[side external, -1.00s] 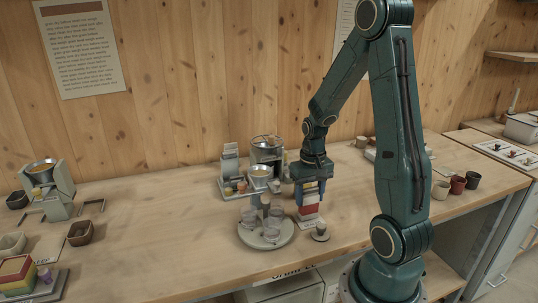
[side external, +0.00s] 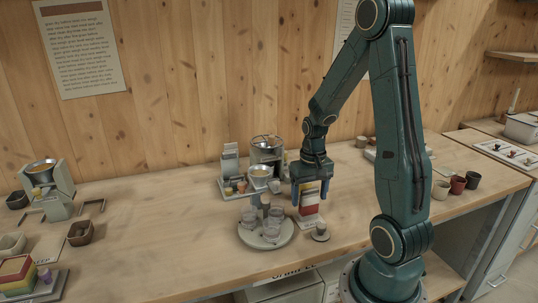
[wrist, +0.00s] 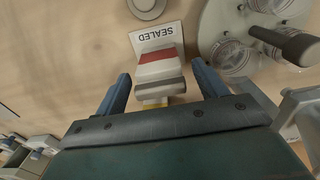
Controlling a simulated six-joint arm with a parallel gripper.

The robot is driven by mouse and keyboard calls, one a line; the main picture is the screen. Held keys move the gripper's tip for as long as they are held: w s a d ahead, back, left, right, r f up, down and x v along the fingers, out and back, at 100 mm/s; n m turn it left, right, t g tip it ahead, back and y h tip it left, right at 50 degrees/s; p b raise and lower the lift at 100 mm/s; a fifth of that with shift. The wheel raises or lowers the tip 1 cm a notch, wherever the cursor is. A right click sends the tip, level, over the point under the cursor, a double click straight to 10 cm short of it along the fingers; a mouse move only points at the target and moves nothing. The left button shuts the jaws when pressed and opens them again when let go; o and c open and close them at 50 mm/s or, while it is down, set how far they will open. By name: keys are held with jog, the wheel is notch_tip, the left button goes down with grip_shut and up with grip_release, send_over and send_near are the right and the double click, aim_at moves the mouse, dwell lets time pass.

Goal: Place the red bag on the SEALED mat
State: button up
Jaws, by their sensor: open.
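The red bag (side external: 310,208), a small upright packet with red, white and yellow parts, stands on the SEALED mat (side external: 312,223). In the wrist view the bag (wrist: 157,66) shows its red band and pale top, with the white mat (wrist: 156,36) and its printed word SEALED showing beyond it. My gripper (side external: 311,197) is open, with its blue fingers apart on either side of the bag's upper part. In the wrist view my gripper (wrist: 160,80) has a visible gap between each finger and the bag.
A round tray with clear jars (side external: 265,232) stands close to the left of the bag. A small grey round weight (side external: 320,233) sits just in front of the mat. A metal mixer with a funnel (side external: 262,172) stands behind. Bare table lies to the right.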

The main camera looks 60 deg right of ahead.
aim_at(308, 197)
notch_tip(308, 197, up, 12)
dwell(0.6)
dwell(0.5)
jog(key=s+a+r+n+t, duration=0.2)
jog(key=a+r+n, duration=0.1)
jog(key=a, duration=0.7)
jog(key=s+a+r+n+t, duration=0.3)
jog(key=a+n, duration=0.3)
jog(key=a, duration=0.4)
jog(key=shift+a+r+t, duration=0.3)
jog(key=shift+a+r, duration=0.05)
jog(key=shift+r, duration=0.4)
